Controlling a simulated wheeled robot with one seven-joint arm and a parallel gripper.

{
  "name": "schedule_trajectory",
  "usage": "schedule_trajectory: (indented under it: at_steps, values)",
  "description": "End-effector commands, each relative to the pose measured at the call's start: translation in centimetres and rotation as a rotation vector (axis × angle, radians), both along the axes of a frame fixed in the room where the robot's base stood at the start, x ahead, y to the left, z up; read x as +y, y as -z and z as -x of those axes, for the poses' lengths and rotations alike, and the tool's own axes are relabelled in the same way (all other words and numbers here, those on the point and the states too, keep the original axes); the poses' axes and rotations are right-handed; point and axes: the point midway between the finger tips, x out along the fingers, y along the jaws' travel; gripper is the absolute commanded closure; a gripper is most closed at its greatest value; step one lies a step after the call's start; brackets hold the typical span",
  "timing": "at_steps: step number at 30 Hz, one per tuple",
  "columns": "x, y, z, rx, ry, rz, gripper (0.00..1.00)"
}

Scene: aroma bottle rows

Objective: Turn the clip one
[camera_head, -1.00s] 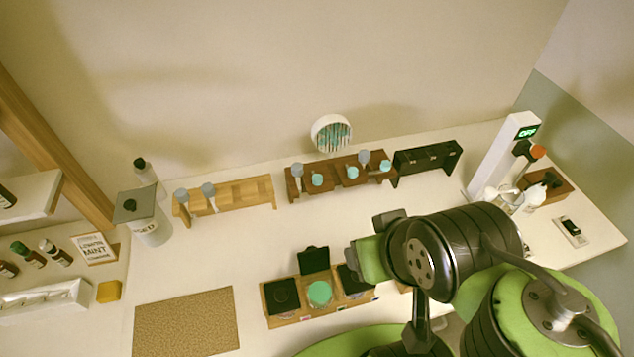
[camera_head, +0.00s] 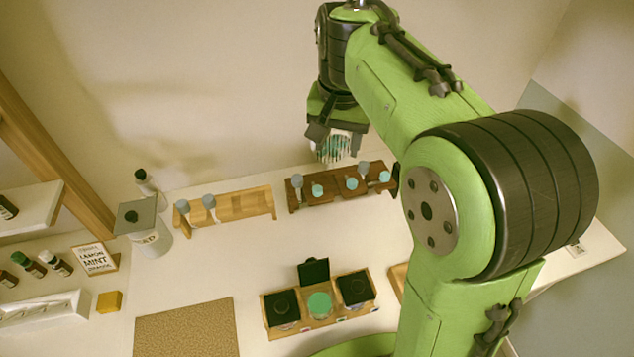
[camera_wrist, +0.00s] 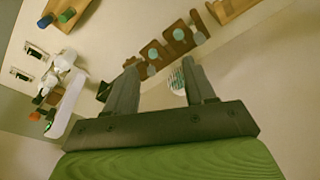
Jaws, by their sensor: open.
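I cannot tell for sure which part is the clip. The round striped white-and-teal disc (camera_head: 334,149) is at the wall above the dark brown rack (camera_head: 340,189), which carries grey-topped and teal-topped pieces. My gripper (camera_head: 335,138) is open in front of the disc and partly covers it. In the wrist view my fingers (camera_wrist: 160,78) are spread, with nothing held between them. The disc (camera_wrist: 176,81) shows beside the right finger, and the brown rack (camera_wrist: 165,48) lies beyond the fingertips. Whether the fingers touch the disc is unclear.
A light wooden rack (camera_head: 236,205) with two grey-topped pieces stands to the left. A wooden holder (camera_head: 319,322) with black and teal lids is in front. A cork mat (camera_head: 186,326) lies front left. The white stand (camera_wrist: 66,107) is hidden by my arm in the head view.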

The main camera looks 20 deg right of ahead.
Motion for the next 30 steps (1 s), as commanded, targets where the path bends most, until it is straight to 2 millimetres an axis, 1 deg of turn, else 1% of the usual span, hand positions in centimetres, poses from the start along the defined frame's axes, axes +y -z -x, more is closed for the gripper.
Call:
schedule_trajectory:
  at_steps: [1, 3, 6, 9, 14, 17, 27, 30]
  values:
    - [0.2, 1.2, -2.8, 0.042, 0.056, -0.015, 0.46]
    - [0.4, 3.0, -5.8, 0.089, 0.138, -0.035, 0.46]
    - [0.7, 5.3, -8.7, 0.138, 0.23, -0.057, 0.46]
    - [0.9, 6.7, -10.0, 0.164, 0.278, -0.069, 0.46]
    - [0.9, 8.2, -10.3, 0.171, 0.294, -0.071, 0.46]
    - [0.8, 10.5, -10.2, 0.173, 0.292, -0.071, 0.46]
    - [0.8, 19.0, -10.1, 0.173, 0.29, -0.07, 0.46]
    - [0.9, 20.9, -10.2, 0.17, 0.289, -0.07, 0.46]
